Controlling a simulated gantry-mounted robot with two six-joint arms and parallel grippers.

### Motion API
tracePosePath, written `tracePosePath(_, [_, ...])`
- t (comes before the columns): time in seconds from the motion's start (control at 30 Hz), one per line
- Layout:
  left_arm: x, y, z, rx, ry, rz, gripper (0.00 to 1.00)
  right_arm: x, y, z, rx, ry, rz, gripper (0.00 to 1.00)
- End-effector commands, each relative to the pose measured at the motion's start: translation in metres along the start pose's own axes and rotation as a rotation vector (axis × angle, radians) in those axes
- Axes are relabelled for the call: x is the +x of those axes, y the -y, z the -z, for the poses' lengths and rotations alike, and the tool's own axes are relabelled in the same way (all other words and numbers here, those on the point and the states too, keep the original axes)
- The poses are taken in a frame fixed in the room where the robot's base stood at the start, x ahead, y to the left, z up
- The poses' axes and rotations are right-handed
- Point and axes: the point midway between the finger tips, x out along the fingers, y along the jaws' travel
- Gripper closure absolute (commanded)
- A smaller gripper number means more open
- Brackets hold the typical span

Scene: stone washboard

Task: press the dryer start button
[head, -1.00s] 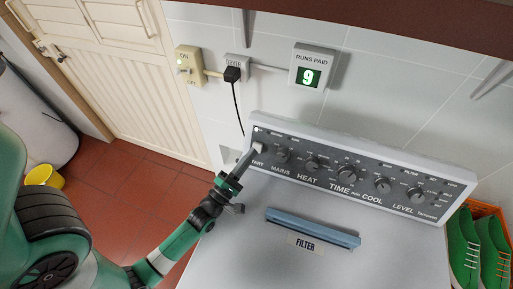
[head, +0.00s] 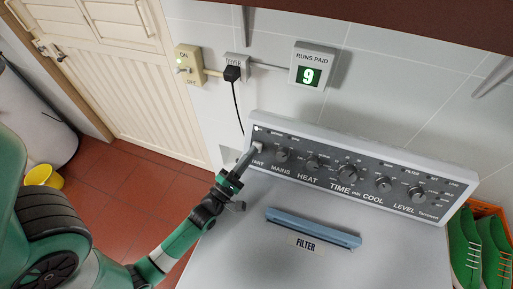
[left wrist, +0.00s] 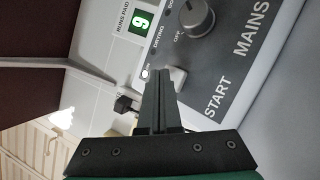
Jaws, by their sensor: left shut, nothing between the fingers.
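The dryer's start button (left wrist: 178,76) is a pale square block on the dark control panel, above the START label (left wrist: 218,97) in the left wrist view. In the head view it shows as a small pale patch (head: 268,146) at the panel's left end. My left gripper (head: 254,151) is shut and empty, its fingertips at the button. In the left wrist view the tips (left wrist: 160,74) appear just beside the button and partly cover it. I cannot tell whether they touch it. My right gripper is not in view.
Several knobs line the panel (head: 350,177). A blue filter handle (head: 313,228) lies on the dryer top. The wall holds a switch (head: 187,65), a plug (head: 232,73) with a hanging cord and a runs-paid display (head: 311,76) reading 9. Green shoes (head: 465,248) stand at right.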

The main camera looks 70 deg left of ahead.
Motion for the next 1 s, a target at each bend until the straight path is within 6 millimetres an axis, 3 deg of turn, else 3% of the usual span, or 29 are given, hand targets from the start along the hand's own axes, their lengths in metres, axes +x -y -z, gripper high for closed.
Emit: tracePosePath(1.0, [0.0062, 0.0046, 0.0044, 0.000, 0.000, 0.000, 1.00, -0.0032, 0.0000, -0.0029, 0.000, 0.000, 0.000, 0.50])
